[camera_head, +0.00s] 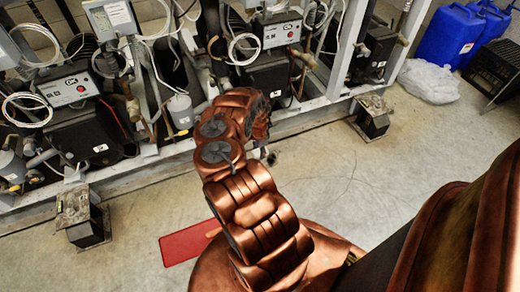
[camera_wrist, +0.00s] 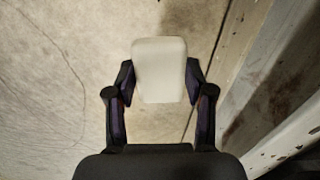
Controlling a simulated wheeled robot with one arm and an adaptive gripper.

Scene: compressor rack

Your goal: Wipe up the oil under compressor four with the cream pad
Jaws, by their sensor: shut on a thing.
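The cream pad (camera_wrist: 159,72) is held between the two fingers of my gripper (camera_wrist: 160,82) in the wrist view. The pad is flat-faced with rounded corners, and bare concrete shows behind it. In the head view my arm reaches toward the rack's lower rail; the pad is hidden there, and only a small dark part of my gripper (camera_head: 267,156) shows below the arm. Several black compressors stand in the rack, one of them (camera_head: 268,78) just behind my arm. I cannot read which is number four. No oil patch is clearly recognisable in either view.
The rack's pale lower rail (camera_head: 312,103) runs along the floor; it also edges the wrist view's right side (camera_wrist: 292,148). Two dark blocks, left (camera_head: 88,228) and right (camera_head: 372,121), stand before it. A red mat (camera_head: 185,243) lies near my base. Blue jugs (camera_head: 447,38) stand far right.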

